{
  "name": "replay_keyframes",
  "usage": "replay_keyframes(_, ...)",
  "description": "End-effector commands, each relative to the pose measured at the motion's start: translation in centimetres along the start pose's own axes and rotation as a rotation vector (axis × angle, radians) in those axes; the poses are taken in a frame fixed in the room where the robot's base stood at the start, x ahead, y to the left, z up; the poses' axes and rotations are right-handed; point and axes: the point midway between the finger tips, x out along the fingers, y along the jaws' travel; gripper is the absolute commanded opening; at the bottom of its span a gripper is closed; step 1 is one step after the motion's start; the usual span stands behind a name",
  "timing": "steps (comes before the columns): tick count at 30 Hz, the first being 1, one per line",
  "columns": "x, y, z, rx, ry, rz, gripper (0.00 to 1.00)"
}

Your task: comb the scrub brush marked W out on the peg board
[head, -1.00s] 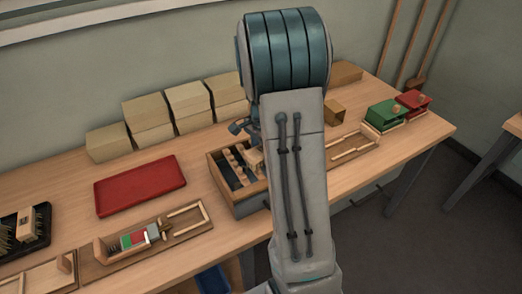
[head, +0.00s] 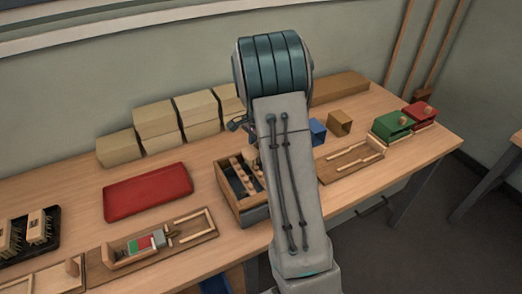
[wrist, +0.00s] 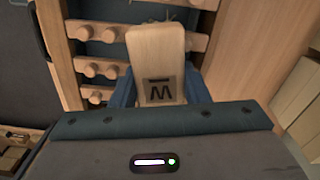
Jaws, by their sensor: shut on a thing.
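The scrub brush (wrist: 157,55) shows in the wrist view as a pale wooden block with a dark W on its near end, upside down from here. My gripper (wrist: 160,88) is shut on it, with blue fingers on both sides. The peg board (wrist: 85,69), rails with round wooden pegs over a dark box, lies below and beyond the block. Greenish wisps show at the block's far end; the rest of its bristles are hidden. In the head view the peg board (head: 226,180) is partly covered by my arm, and the gripper is mostly hidden behind it.
A red tray (head: 148,192) lies left of the peg board. Tan boxes (head: 157,116) stand along the wall. A dark tray with upright brushes (head: 38,228) is at far left. Wooden fixtures (head: 350,160) and green and red boxes (head: 391,126) stand right.

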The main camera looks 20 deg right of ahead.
Motion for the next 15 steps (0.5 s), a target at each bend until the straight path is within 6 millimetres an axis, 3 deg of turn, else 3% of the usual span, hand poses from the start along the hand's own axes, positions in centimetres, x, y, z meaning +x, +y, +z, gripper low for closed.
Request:
replay_keyframes(8, -0.1, -0.8, -0.1, 0.0, -0.001, 0.001, 0.23)
replay_keyframes(15, -1.9, -0.8, -0.2, 0.0, 0.001, -0.001, 0.23)
